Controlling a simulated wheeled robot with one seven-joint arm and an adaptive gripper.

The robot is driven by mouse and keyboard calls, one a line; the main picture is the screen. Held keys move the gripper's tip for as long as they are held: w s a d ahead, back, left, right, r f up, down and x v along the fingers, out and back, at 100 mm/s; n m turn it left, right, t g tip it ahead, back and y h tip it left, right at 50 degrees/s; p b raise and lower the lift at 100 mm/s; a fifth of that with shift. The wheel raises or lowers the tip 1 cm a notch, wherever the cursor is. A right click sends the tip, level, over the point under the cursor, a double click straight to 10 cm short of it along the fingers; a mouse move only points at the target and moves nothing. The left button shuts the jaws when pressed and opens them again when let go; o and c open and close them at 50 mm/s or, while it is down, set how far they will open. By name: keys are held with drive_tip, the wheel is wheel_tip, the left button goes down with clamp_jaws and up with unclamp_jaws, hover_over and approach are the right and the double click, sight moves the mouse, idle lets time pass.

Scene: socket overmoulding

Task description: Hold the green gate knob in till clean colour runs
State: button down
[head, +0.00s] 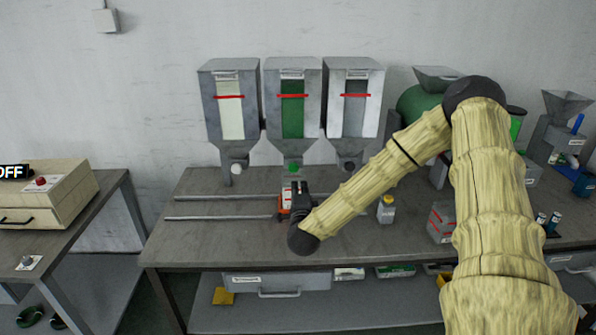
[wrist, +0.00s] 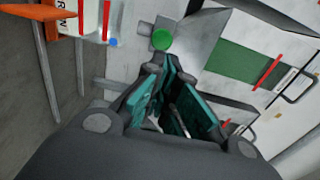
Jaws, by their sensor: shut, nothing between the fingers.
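The green gate knob (head: 292,169) sits at the outlet under the middle hopper (head: 293,72), whose window shows green. In the wrist view the round green knob (wrist: 162,39) is just beyond my fingertips, with a small gap seeming to show; I cannot tell whether they touch. My gripper (head: 298,185) is in front of and just below the knob in the head view. Its fingers (wrist: 170,68) are shut with nothing between them. No colour is seen running from the outlet.
A cream-window hopper (head: 229,115) with a white knob (head: 236,169) stands left, a grey-window hopper (head: 354,110) right.

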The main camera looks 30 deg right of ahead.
sight(293, 168)
drive_tip(key=p+x, duration=0.3)
drive_tip(key=x, duration=0.6)
drive_tip(key=shift+p, duration=0.3)
drive_tip(key=shift+w, duration=0.2)
drive_tip(key=shift+b+x, duration=0.9)
drive_tip(key=shift+b, duration=0.25)
drive_tip(key=shift+d+r, duration=0.1)
drive_tip(key=shift+r, duration=0.05)
